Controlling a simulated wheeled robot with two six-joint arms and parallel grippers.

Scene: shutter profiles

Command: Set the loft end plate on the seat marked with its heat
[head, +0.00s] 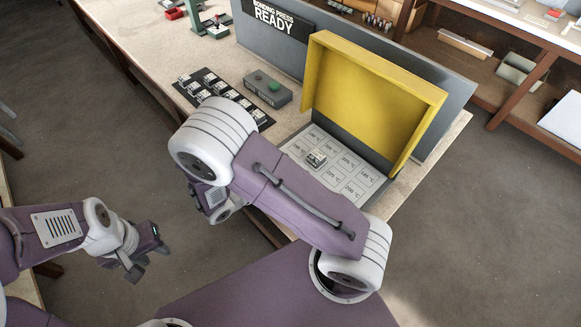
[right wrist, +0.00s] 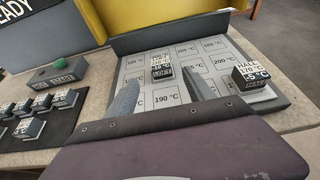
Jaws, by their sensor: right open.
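In the head view one small block (head: 316,158) shows on the seat plate (head: 372,182). My right gripper (right wrist: 162,84) is open, its two fingers apart with the loft block showing in the gap between their tips, not clamped. In the head view my arm hides it. My left gripper (head: 146,262) hangs open and empty, away from the bench.
A HALL block (right wrist: 250,80) marked 170 °C stands at the seat plate's right side. The raised yellow cover (head: 370,95) walls the back. A grey button box (head: 268,90) and a black tray (head: 212,80) with several blocks lie left.

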